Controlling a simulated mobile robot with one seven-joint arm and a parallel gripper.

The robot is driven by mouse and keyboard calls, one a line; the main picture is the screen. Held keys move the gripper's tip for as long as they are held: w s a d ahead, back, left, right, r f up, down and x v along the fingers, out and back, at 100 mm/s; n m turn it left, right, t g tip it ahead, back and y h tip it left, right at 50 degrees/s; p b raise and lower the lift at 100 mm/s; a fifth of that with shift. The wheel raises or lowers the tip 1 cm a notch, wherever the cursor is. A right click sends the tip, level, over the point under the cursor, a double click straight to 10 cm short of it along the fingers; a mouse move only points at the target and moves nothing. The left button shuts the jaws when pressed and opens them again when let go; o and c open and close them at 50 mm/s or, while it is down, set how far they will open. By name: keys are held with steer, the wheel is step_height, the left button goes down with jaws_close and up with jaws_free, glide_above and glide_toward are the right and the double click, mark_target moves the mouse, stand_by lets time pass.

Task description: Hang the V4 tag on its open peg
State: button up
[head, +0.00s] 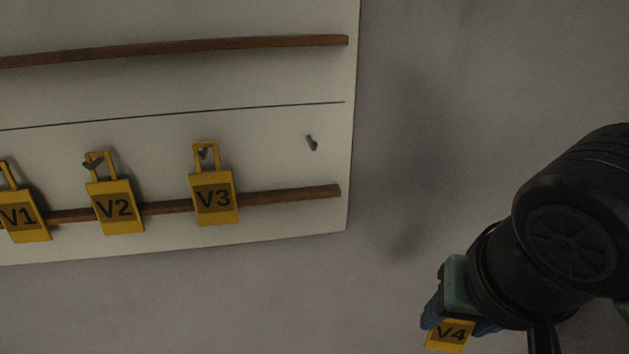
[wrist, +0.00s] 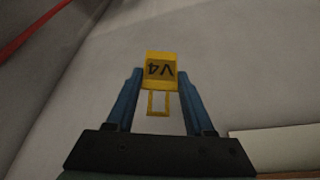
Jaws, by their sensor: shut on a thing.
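The yellow V4 tag (head: 449,335) is at the lower right of the head view, below and to the right of the board. My gripper (head: 459,327) is shut on it, and the tag also shows in the wrist view (wrist: 159,70) between the blue fingers, upside down there. Its open frame-like loop (wrist: 158,103) points toward the gripper's palm. The open peg (head: 311,143) is a small bare grey peg near the board's right edge, right of the V3 tag (head: 213,197). My gripper is well apart from it.
The V2 tag (head: 115,207) and V1 tag (head: 22,216) hang on pegs left of V3. A brown rail (head: 316,192) runs behind the tags, and another brown rail (head: 250,43) crosses higher up. The white board (head: 270,125) ends just right of the bare peg. The wall (head: 440,110) beyond is clear.

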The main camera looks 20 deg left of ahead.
mark_target(314, 145)
steer(key=s+a+r+n+p, duration=0.2)
steer(key=s+a+r, duration=0.2)
steer(key=r, duration=0.6)
steer(key=s+a+r+n+g+y+p, duration=0.1)
steer(key=s+a+r, duration=0.4)
steer(key=r, duration=0.5)
steer(key=shift+a+r+n+y+p, duration=0.3)
steer(key=shift+r+n+p, duration=0.05)
steer(key=shift+n+p, duration=0.45)
steer(key=w+a+f, duration=0.2)
steer(key=w, duration=0.2)
steer(key=w+a+f+b, duration=0.1)
steer(key=w+a+f, duration=0.2)
steer(key=w+a+f+b, duration=0.1)
steer(key=w+a+f, duration=0.1)
steer(key=w, duration=0.2)
steer(key=shift+w+a+f, duration=0.3)
steer(key=shift+a+f, duration=0.05)
steer(key=shift+a, duration=0.05)
steer(key=shift+s, duration=0.1)
steer(key=o, duration=1)
steer(key=shift+o, duration=1.4)
